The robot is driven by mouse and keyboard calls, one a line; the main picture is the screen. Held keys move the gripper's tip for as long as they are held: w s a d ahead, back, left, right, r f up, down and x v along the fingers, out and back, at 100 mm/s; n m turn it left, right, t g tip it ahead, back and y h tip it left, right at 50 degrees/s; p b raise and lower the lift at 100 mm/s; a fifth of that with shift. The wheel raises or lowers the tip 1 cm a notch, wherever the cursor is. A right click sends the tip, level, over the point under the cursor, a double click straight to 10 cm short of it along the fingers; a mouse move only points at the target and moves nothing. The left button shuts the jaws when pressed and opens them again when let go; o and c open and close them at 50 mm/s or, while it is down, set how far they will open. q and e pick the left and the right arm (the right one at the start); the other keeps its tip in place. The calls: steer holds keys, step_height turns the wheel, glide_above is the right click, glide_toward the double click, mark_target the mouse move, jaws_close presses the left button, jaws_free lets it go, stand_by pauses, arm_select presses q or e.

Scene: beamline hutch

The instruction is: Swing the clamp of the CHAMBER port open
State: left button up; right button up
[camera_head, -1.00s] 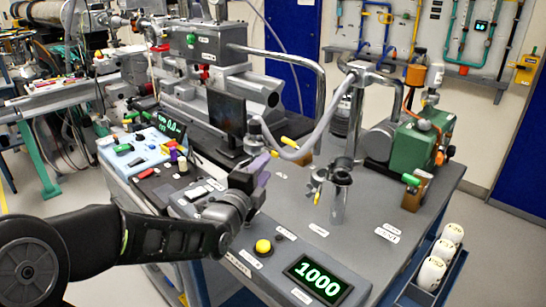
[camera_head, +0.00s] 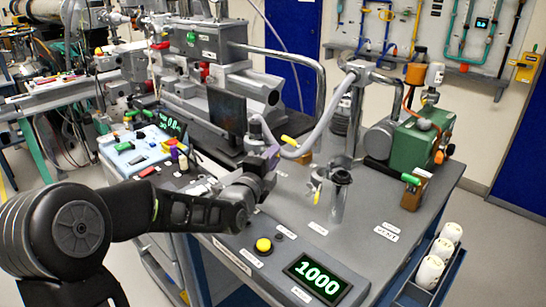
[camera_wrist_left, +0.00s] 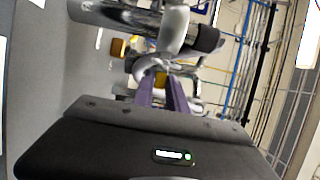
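My left gripper (camera_head: 272,154), with purple fingers, is by the end of the grey hose on the bench. A clamp with a yellow lever (camera_head: 290,141) shows just beyond the fingertips. In the left wrist view the purple fingers (camera_wrist_left: 163,92) point at silver fittings with a pale ring (camera_wrist_left: 176,32), and a yellow piece (camera_wrist_left: 160,78) shows at the tips. The fingers are close together; whether they touch or grip the yellow piece is unclear. A second yellow-handled clamp (camera_head: 317,192) is on the upright metal port (camera_head: 340,195). I cannot read which label says CHAMBER.
A green pump (camera_head: 422,143) is at the right. The 1000 display (camera_head: 318,279) and a yellow button (camera_head: 263,245) are at the front. Grey bench top (camera_head: 375,205) is bare around the VENT label.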

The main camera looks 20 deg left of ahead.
arm_select(q)
jaws_close()
stand_by(1.0)
